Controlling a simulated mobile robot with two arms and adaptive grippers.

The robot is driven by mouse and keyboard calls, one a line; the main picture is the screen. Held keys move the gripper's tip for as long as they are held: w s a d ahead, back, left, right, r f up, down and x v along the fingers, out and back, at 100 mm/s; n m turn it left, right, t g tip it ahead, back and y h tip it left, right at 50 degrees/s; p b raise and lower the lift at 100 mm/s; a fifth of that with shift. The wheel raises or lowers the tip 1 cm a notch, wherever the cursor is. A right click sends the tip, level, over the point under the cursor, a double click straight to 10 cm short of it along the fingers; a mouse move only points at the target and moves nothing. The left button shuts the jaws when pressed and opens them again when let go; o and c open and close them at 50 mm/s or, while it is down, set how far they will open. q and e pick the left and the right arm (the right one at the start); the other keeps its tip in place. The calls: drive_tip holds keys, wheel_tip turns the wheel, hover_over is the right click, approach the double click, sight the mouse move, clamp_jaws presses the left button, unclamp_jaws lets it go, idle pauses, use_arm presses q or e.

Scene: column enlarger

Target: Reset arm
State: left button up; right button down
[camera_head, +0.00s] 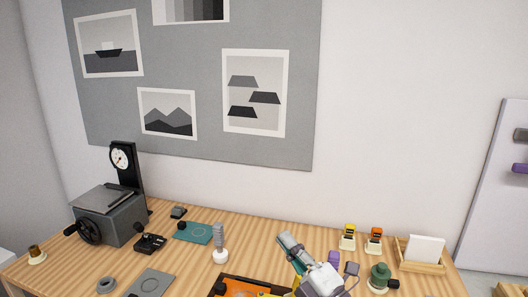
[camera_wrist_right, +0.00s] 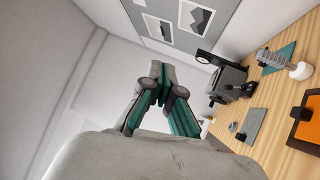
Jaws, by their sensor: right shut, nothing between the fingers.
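My right gripper (camera_head: 287,240) shows at the lower middle of the head view, above the front part of the wooden table (camera_head: 215,262). Its fingers point up and to the left, and they are shut with nothing between them. In the right wrist view the gripper (camera_wrist_right: 160,78) is seen from behind, its green-grey fingers together in front of a pale wall. It is apart from the table objects there. My left gripper is in neither view.
A grey machine with a crank (camera_head: 108,217) and a dial gauge (camera_head: 120,158) stand at the left. A white-based knob (camera_head: 220,256) and orange tray (camera_head: 240,288) lie nearby. Small orange and yellow items (camera_head: 348,238), a card holder (camera_head: 423,252) and green pot (camera_head: 379,277) stand right.

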drive_tip(key=s+d+f+m+g+h, duration=0.2)
drive_tip(key=s+d+f+m+h, duration=0.2)
drive_tip(key=d+f+m+h, duration=0.4)
drive_tip(key=s+d+f+m+g+h, duration=0.2)
drive_tip(key=s+d+f+m+h, duration=0.3)
drive_tip(key=f+m, duration=0.6)
drive_tip(key=s+d+f+m+g, duration=0.1)
drive_tip(key=s+f+m+g, duration=0.1)
drive_tip(key=s+f+g, duration=0.6)
drive_tip(key=s+d+f+m+g, duration=0.2)
drive_tip(key=s+f, duration=0.2)
drive_tip(key=s, duration=0.8)
wheel_tip(320, 180, down, 28)
drive_tip(key=s+g+b, duration=0.2)
drive_tip(key=b, duration=0.1)
drive_tip(key=s+d+f+b, duration=0.2)
drive_tip(key=s+f, duration=1.4)
drive_tip(key=f, duration=0.2)
drive_tip(key=shift+s+d+f+g, duration=0.2)
drive_tip(key=shift+d+f+g, duration=0.15)
drive_tip(key=shift+f+g, duration=0.05)
